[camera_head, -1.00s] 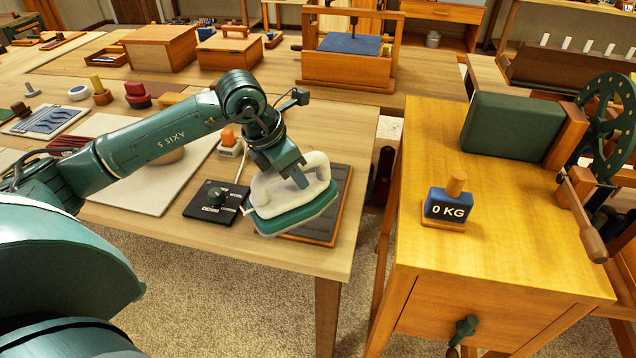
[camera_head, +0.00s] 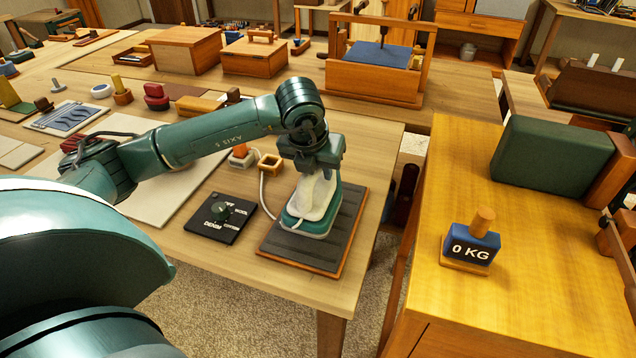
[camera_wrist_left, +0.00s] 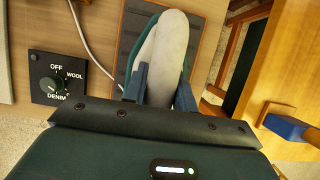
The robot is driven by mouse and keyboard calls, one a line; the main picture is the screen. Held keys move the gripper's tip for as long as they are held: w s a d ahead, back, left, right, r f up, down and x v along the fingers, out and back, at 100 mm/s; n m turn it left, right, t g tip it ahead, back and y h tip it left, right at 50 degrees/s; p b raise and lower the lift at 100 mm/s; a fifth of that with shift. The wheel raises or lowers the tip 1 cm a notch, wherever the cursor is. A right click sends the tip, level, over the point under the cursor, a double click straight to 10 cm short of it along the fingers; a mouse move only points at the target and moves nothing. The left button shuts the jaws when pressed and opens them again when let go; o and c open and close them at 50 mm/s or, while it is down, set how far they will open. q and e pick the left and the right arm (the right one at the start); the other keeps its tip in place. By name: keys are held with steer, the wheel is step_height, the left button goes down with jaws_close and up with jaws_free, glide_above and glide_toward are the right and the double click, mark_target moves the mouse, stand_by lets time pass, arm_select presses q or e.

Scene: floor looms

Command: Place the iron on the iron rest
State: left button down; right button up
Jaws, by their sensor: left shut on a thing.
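The iron (camera_head: 312,205) has a cream handle and a green body. It is over the iron rest (camera_head: 298,252), a dark ribbed pad with a wooden edge near the table's front right corner. Its long side runs roughly along the pad. I cannot tell whether it touches the pad or hangs just above it. My left gripper (camera_head: 318,172) points down and is shut on the iron's handle. In the left wrist view the fingers (camera_wrist_left: 160,85) stand on both sides of the pale handle (camera_wrist_left: 171,50). My right gripper is out of view.
A black dial panel (camera_head: 220,217) lies left of the rest, and a pale cord (camera_head: 264,195) runs beside it. A small wooden square holder (camera_head: 270,162) stands behind. A yellow cabinet with a 0 KG weight (camera_head: 470,248) is to the right, across a gap.

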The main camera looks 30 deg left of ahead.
arm_select(q)
steer(key=shift+w+f, duration=0.1)
steer(key=shift+f, duration=1.75)
steer(key=c, duration=1.1)
jaws_free()
steer(key=v, duration=1.2)
steer(key=shift+f, duration=0.1)
